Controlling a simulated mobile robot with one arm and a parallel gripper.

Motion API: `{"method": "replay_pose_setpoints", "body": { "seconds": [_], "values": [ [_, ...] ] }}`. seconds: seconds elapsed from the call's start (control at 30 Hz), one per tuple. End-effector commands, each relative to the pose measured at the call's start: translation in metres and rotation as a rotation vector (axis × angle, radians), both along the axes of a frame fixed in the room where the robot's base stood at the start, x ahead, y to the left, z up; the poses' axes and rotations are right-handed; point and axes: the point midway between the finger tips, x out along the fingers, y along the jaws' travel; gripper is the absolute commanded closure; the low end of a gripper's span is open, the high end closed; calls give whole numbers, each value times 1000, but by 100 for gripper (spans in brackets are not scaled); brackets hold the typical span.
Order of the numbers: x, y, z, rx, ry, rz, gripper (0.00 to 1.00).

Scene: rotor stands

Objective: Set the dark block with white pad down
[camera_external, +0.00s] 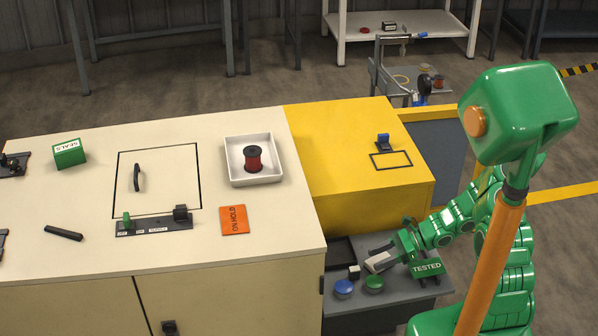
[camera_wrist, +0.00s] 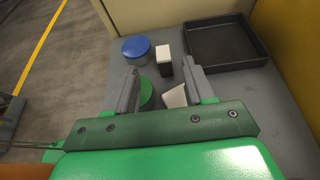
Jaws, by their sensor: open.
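The dark block with white pad (camera_wrist: 164,66) stands upright on the grey low bench, its white face up. It also shows in the external view (camera_external: 354,272), just beyond my fingertips. My gripper (camera_wrist: 160,74) is open, with one finger on each side of the space just short of the block; no contact shows. In the external view my gripper (camera_external: 377,262) reaches low over the bench from the right. A pale piece (camera_wrist: 175,97) lies between the fingers, near the right one; I cannot tell what it is.
A blue round piece (camera_wrist: 136,48) and a green round piece (camera_external: 374,283) are close beside the block. A black tray (camera_wrist: 226,43) lies to its right in the wrist view. The yellow cabinet (camera_external: 375,205) and cream cabinet (camera_external: 270,245) rise beside the grey bench (camera_external: 400,302).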

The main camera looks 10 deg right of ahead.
Motion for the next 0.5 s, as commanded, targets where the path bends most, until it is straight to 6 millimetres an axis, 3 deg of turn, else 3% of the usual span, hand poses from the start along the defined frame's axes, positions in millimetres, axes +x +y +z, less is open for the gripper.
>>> {"method": "replay_pose_setpoints", "body": {
  "seconds": [0.5],
  "values": [
    [3,31,-20,0,1,2,47]
  ]
}}
